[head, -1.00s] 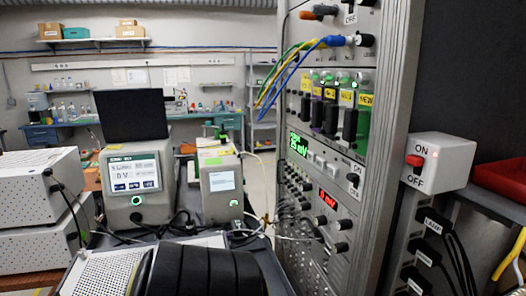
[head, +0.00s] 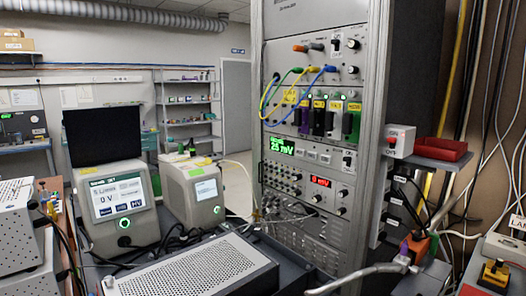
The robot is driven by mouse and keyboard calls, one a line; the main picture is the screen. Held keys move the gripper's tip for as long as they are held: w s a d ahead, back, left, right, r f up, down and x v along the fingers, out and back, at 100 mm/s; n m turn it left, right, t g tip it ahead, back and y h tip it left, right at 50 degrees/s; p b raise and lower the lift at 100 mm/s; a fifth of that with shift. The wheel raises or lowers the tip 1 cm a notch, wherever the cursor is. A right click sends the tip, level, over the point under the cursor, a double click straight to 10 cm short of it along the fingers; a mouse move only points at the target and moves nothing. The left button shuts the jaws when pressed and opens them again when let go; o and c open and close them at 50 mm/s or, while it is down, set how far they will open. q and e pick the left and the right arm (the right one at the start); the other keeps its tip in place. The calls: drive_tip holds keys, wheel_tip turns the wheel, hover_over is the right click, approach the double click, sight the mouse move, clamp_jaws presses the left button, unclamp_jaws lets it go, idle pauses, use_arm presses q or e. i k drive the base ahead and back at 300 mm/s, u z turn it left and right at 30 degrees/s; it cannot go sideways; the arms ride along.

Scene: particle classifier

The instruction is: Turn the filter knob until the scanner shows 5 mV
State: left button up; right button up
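The instrument rack (head: 356,120) stands right of centre. Its green display (head: 282,146) seems to read 25 mV. A smaller red display (head: 321,182) below it seems to read 0 mV. Black knobs show beside the red display, an upper one (head: 343,195) and a lower one (head: 341,211). Another black knob (head: 352,70) is near the top of the rack. The labels are too small to tell which knob is the filter knob or which display is the scanner's. Neither of my grippers is in view, and nothing is seen touching the knobs.
A white ON/OFF switch box (head: 399,141) and a red tray (head: 440,149) are right of the rack. A perforated metal box (head: 195,272) lies in front. Two bench instruments, one with a screen reading 0 V (head: 117,195), stand left. Coloured cables (head: 290,78) loop across the rack front.

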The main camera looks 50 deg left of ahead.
sight(353, 44)
drive_tip(key=u, duration=1.55)
drive_tip(key=i, duration=0.5)
drive_tip(key=u, duration=0.15)
drive_tip(key=k, duration=0.95)
drive_tip(key=z, duration=0.9)
drive_tip(key=i, duration=0.8)
drive_tip(key=u, duration=0.9)
drive_tip(key=i, duration=0.55)
drive_tip(key=u, duration=0.6)
